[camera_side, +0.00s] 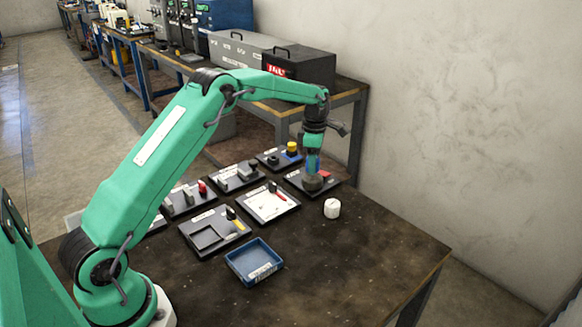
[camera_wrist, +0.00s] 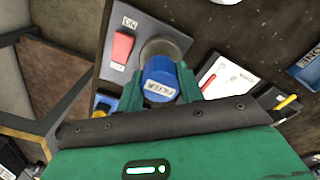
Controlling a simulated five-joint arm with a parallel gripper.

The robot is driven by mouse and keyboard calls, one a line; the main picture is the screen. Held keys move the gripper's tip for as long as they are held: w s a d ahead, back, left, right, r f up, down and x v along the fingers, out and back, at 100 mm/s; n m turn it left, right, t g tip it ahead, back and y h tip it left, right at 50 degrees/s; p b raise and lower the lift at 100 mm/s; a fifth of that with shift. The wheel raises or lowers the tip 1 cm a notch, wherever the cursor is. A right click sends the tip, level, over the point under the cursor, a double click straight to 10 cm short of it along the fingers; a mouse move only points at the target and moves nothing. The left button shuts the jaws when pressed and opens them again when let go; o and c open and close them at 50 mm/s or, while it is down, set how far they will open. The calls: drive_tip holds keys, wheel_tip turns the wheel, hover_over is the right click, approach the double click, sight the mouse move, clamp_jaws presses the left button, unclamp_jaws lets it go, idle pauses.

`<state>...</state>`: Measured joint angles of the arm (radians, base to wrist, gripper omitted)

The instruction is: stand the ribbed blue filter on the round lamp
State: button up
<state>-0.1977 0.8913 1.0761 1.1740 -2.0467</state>
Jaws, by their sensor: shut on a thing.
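The ribbed blue filter (camera_side: 313,164) is between the fingers of my gripper (camera_side: 314,160). Its labelled end faces me in the wrist view (camera_wrist: 160,83), with a teal finger of my gripper (camera_wrist: 159,90) on either side. The round grey lamp (camera_side: 312,183) is on a dark panel, directly below the filter in the side view. In the wrist view part of the lamp's rim (camera_wrist: 166,46) shows beyond the filter, which hides the rest. The filter looks upright and at or just above the lamp; I cannot tell whether they touch.
A red switch (camera_wrist: 122,47) is close beside the lamp on the same panel. A white cylinder (camera_side: 332,208) stands in front of that panel. Other panels, a white-faced board (camera_side: 266,206) and a blue tray (camera_side: 254,262) lie to the left. The table's right side is clear.

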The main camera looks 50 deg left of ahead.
drive_tip(key=shift+f, duration=1.15)
drive_tip(key=shift+f, duration=0.15)
drive_tip(key=o, duration=1)
drive_tip(key=shift+c, duration=0.2)
wheel_tip(320, 180, up, 11)
drive_tip(key=shift+r, duration=0.7)
